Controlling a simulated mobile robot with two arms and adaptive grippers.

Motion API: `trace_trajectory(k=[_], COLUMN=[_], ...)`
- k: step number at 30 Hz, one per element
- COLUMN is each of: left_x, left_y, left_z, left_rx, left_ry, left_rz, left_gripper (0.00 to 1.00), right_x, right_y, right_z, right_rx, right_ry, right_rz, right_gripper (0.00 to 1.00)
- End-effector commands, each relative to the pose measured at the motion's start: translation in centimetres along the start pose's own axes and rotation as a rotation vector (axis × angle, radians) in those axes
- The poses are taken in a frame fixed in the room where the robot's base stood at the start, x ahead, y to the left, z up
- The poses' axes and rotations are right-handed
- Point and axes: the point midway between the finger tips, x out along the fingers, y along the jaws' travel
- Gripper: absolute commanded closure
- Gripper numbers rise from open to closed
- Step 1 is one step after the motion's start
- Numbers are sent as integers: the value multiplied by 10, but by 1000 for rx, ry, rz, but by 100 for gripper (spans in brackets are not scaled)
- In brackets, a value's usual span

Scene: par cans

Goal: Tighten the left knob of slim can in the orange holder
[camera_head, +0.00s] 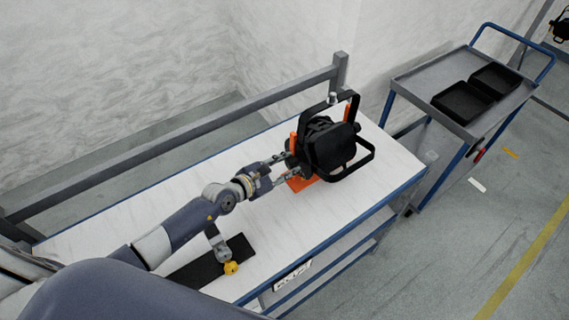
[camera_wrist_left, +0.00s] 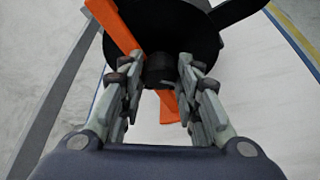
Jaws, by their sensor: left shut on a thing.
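The slim can (camera_head: 330,145) is a black lamp with a black yoke, standing in the orange holder (camera_head: 301,183) toward the right end of the white table. In the left wrist view the can's dark body (camera_wrist_left: 165,25) fills the top, with orange holder parts (camera_wrist_left: 113,24) beside it. My left gripper (camera_head: 283,164) reaches in from the left and is shut on the left knob (camera_wrist_left: 159,70), a small dark round piece between its fingers. The knob is hidden by the fingers in the head view. My right gripper is not in view.
A grey rail (camera_head: 170,137) runs along the table's back edge. A blue-framed cart (camera_head: 414,87) with black trays stands at the right. The white tabletop (camera_head: 375,170) right of the holder is clear.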

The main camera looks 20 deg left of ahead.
Motion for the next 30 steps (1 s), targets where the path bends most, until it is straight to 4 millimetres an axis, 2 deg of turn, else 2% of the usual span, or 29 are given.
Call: trace_trajectory(k=[19,20,21,22,30], left_x=[0,0,0,0,0], left_y=[-1,-1,-1,-1,0], left_z=[0,0,0,0,0], left_rx=[45,45,45,45,44], left_ry=[0,0,0,0,0], left_rz=[18,18,18,18,18], left_gripper=[93,62,53,49,49], right_x=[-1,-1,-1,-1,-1], right_y=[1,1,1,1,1], right_z=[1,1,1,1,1], right_rx=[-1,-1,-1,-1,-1], right_ry=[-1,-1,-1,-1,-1], right_rz=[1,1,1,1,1], right_gripper=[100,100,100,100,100])
